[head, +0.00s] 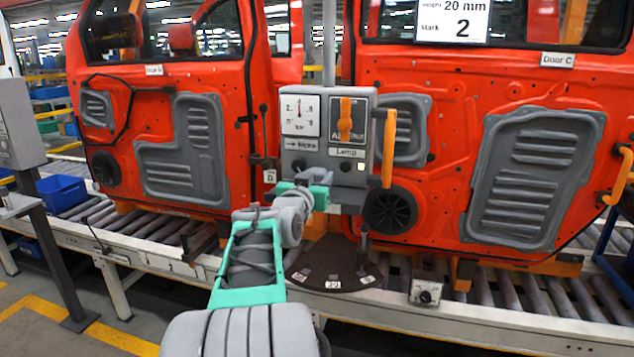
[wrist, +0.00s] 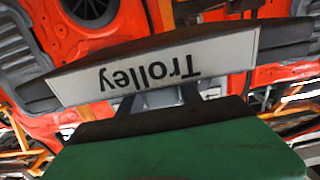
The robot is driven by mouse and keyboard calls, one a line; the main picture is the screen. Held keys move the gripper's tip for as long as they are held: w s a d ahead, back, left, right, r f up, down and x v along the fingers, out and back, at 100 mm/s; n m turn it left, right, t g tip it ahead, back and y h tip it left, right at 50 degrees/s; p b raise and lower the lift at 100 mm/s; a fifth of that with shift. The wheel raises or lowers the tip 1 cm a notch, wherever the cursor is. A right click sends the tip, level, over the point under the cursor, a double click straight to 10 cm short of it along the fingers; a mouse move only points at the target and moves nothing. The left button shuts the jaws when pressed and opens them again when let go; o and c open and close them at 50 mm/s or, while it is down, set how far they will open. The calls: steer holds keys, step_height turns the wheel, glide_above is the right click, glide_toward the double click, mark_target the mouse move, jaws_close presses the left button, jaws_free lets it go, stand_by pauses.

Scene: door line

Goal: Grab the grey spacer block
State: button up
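I cannot pick out the grey spacer block with certainty in either view. In the head view my gripper (head: 331,207) is at the end of my grey and mint-green arm, in front of the lower edge of the grey control panel (head: 328,125). My own wrist mostly hides it, and its fingertips do not show clearly. The wrist view is tilted, with a white "Trolley" label (wrist: 155,70) upside down across a dark bar. A green surface (wrist: 185,150) fills the bottom. No block shows clearly held.
A brown rounded plate (head: 333,268) with small white labels lies below my wrist. Red car doors (head: 470,90) with grey panels stand behind, over a roller conveyor (head: 505,292). A small knobbed box (head: 425,290) is at the conveyor edge. A blue bin (head: 62,193) is at left.

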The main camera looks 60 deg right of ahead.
steer(key=c, duration=0.5)
steer(key=shift+r, duration=0.15)
